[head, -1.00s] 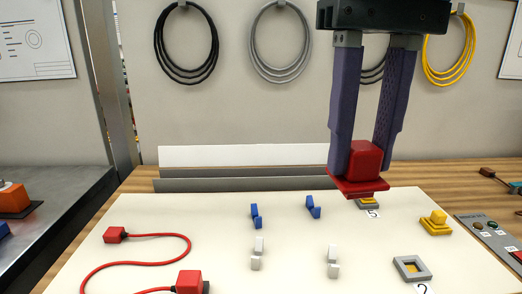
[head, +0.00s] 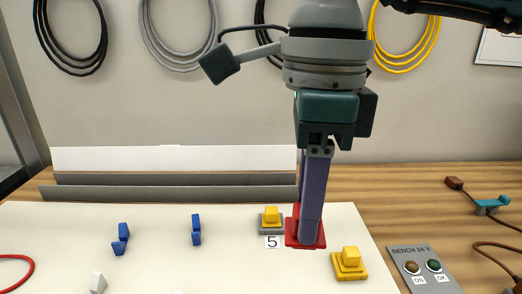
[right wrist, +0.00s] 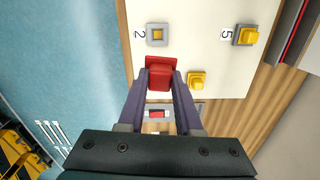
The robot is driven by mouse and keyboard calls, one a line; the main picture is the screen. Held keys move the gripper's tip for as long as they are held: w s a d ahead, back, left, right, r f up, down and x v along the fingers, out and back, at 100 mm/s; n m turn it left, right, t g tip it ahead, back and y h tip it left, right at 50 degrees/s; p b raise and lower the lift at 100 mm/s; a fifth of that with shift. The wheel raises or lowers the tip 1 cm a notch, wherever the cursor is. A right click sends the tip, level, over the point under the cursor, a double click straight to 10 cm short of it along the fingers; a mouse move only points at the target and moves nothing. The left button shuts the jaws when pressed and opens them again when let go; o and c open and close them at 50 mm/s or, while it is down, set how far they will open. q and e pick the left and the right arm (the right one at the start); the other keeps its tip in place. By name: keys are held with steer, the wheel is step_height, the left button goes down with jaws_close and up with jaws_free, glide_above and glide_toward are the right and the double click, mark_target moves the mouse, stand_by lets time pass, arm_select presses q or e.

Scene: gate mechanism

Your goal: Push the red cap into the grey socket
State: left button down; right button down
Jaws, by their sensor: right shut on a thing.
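The red cap (head: 293,236) is held by my right gripper (head: 310,236), whose fingers show nearly edge-on in the head view. In the right wrist view the red cap (right wrist: 160,73) sits between the two fingertips. A grey square socket (right wrist: 157,34) with a yellow centre lies beside the label 2 in the right wrist view, apart from the cap; the head view does not show it. Another grey socket (head: 264,230), labelled 5, has a yellow block on it, left of the cap. I cannot tell the cap's exact height above the board. My left gripper is not in view.
A yellow stepped piece (head: 350,263) stands close to the right of the cap. Blue clips (head: 196,229) stand on the white board to the left. A control panel (head: 425,268) and cables lie on the wood at right. A low grey ledge (head: 170,192) runs behind.

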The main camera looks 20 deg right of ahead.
steer(key=f+m+b, duration=0.2)
steer(key=f+m, duration=0.3)
steer(key=a+f+m+b, duration=0.1)
steer(key=f+m+b, duration=0.1)
steer(key=f+m, duration=0.3)
steer(key=a+f+m+b, duration=0.1)
steer(key=f+m+b, duration=0.1)
steer(key=f+m, duration=0.4)
steer(key=shift+s+m, duration=0.2)
steer(key=shift+m, duration=0.2)
steer(key=shift+f+b, duration=1.2)
steer(key=shift+r, duration=0.15)
steer(key=shift+r+p, duration=0.2)
steer(key=shift+p, duration=0.1)
steer(key=shift+f+b, duration=0.75)
steer(key=shift+f, duration=0.1)
steer(key=shift+f, duration=0.15)
